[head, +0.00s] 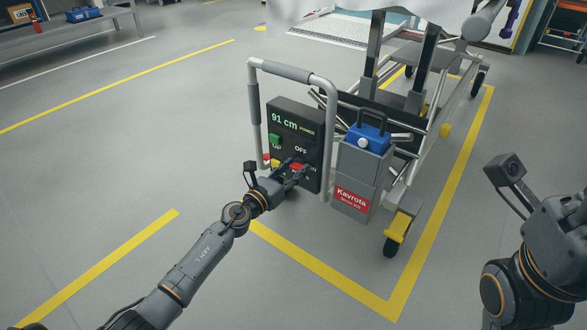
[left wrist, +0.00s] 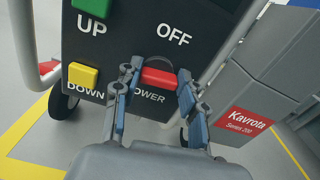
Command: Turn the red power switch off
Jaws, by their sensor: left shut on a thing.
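The red power switch (left wrist: 158,78) sits on the dark control panel (head: 285,118), under the word OFF and above the word POWER. My left gripper (left wrist: 161,72) is shut on the switch, one blue-padded finger on each side. In the head view the left gripper (head: 294,170) reaches the panel's lower right and partly covers the red switch (head: 297,166). The panel display reads 91 cm, with a small yellow POWER word beside it. My right arm shows at the right edge of the head view, but its gripper is out of frame.
A green UP button (left wrist: 87,26) and a yellow DOWN button (left wrist: 83,76) sit left of the switch. A grey push handle (head: 328,140) frames the panel. A grey Kavrota box (head: 357,178) stands to the right. Yellow lines mark the open floor.

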